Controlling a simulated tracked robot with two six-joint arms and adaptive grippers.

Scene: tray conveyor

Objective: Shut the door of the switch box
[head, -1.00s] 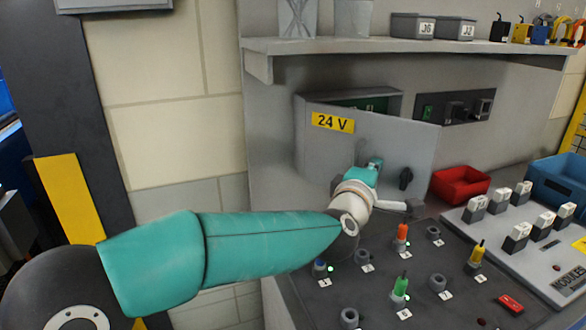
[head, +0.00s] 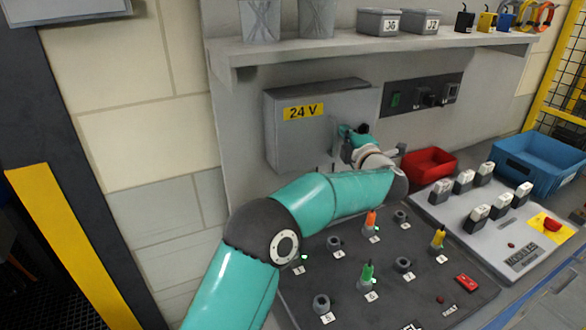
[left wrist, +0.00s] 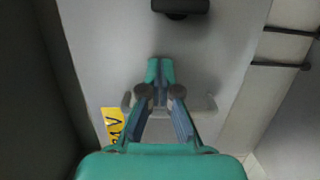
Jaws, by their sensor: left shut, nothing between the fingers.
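The switch box (head: 318,92) is a grey box on the back panel. Its grey door (head: 290,140) carries a yellow 24 V label (head: 303,112) and lies over the box front; none of the inside shows. I cannot tell whether it is latched. My left gripper (head: 345,135) is at the right part of the door, with its fingers shut and empty. In the left wrist view the fingertips (left wrist: 160,70) are at or very near the door face (left wrist: 100,60), and a black handle (left wrist: 180,8) shows above them. My right gripper is out of view.
A red bin (head: 428,163) and a blue bin (head: 540,165) stand to the right. Below is a dark board (head: 330,275) with coloured plugs and sockets. A shelf (head: 300,48) holding containers is above. A dark switch panel (head: 422,94) is right of the box.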

